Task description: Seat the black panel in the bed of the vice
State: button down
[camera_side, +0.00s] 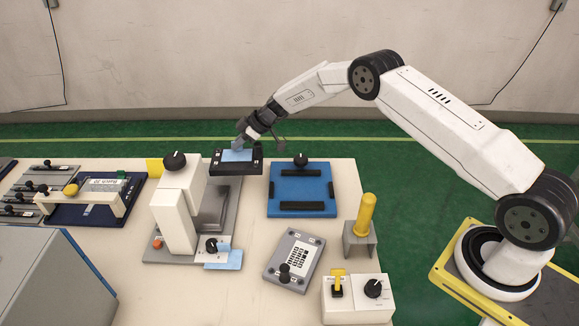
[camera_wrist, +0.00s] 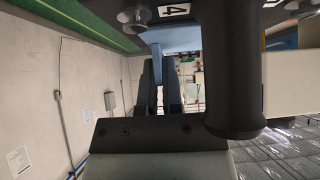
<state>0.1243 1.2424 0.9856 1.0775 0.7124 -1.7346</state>
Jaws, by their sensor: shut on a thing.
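The black panel (camera_side: 252,168) has a light-blue sheet on its face and small knobs at its corners. In the side view it lies over the far end of a grey base; I cannot tell whether it touches. My gripper (camera_side: 243,139) is at the panel's far edge. In the wrist view its fingers (camera_wrist: 158,75) are shut on a light-blue upright tab (camera_wrist: 156,62) at the panel. The blue vice (camera_side: 327,193), with two black bars and a knob, stands right of the panel; its bed is empty.
A white press (camera_side: 176,215) with a black knob stands left of the panel. A grey keypad (camera_side: 294,259), a yellow post (camera_side: 364,215) and a white switch box (camera_side: 357,306) stand in front of the vice.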

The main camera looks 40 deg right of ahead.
jog(key=s+r, duration=0.1)
jog(key=r, duration=0.1)
jog(key=s+r, duration=0.1)
jog(key=s, duration=0.1)
jog(key=shift+r, duration=0.35)
jog(key=s+r, duration=0.3)
jog(key=s, duration=0.5)
jog(key=shift+s+d+r, duration=0.15)
jog(key=shift+s+r, duration=0.2)
jog(key=s+d+f, duration=0.4)
jog(key=s+d, duration=0.1)
jog(key=d, duration=0.4)
jog(key=shift+s, duration=0.35)
jog(key=shift+f, duration=0.1)
jog(key=shift+f, duration=2.75)
jog(key=shift+f, duration=1.25)
